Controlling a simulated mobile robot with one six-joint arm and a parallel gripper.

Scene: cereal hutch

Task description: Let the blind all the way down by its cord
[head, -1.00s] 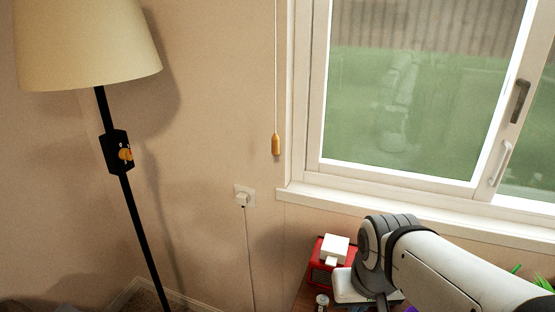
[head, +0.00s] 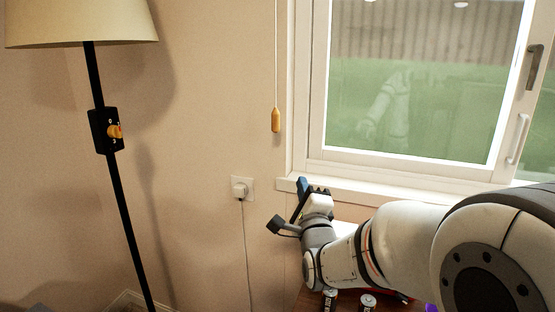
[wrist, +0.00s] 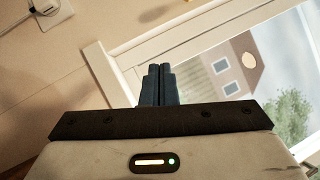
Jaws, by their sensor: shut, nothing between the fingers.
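The blind's cord (head: 276,50) hangs straight down the wall just left of the window frame. A wooden cord pull (head: 275,120) hangs at its lower end, above the level of the sill. The blind itself is not visible in either view. My gripper (head: 303,187) is below and a little right of the cord pull in the head view, in front of the sill's left end. In the wrist view its fingers (wrist: 158,84) are together with nothing between them, pointing toward the window's corner.
A floor lamp (head: 112,180) with a dimmer knob stands at the left. A wall outlet (head: 242,188) with a plug is below left of the cord. The window sill (head: 380,192) juts out. Small jars (head: 368,302) stand on a surface below my arm. The wall around the pull is clear.

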